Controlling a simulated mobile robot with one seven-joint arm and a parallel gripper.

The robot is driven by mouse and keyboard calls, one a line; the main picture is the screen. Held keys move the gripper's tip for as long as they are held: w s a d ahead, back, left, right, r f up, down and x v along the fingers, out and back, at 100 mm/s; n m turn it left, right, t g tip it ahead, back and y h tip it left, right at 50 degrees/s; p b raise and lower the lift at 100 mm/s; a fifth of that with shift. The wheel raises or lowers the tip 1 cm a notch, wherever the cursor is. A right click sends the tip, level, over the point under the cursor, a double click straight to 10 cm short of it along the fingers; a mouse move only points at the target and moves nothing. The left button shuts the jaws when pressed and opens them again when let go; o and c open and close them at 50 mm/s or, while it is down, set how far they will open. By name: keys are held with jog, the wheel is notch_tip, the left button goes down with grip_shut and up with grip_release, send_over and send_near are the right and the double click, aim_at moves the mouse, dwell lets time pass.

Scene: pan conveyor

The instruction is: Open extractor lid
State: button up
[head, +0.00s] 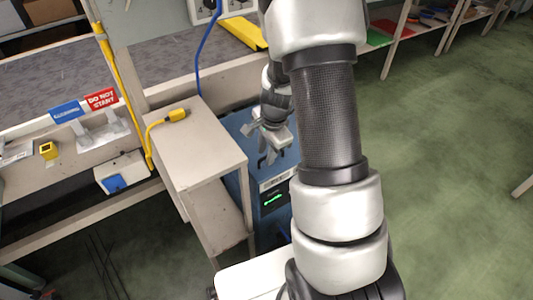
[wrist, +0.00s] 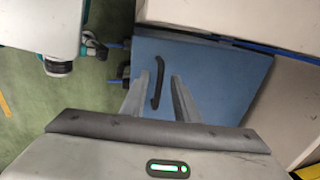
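The extractor (head: 238,127) is a blue box beside a beige stand in the head view, with a label and a green light on its front. Its blue lid (wrist: 215,82) fills the middle of the wrist view and looks closed. A black curved handle (wrist: 157,83) stands on the lid. My gripper (head: 262,150) is over the lid in the head view. In the wrist view my gripper (wrist: 160,76) is open, its two fingers pointing at the lid. The handle appears between them; I cannot tell how far the fingertips are from it. Nothing is held.
A beige stand (head: 196,143) with a yellow connector (head: 177,114) is close on the left of the extractor. A blue cable (head: 201,50) hangs behind. A workbench with red and blue signs (head: 101,98) is at left. Green floor (head: 450,180) is free at right.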

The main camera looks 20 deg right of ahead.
grip_shut()
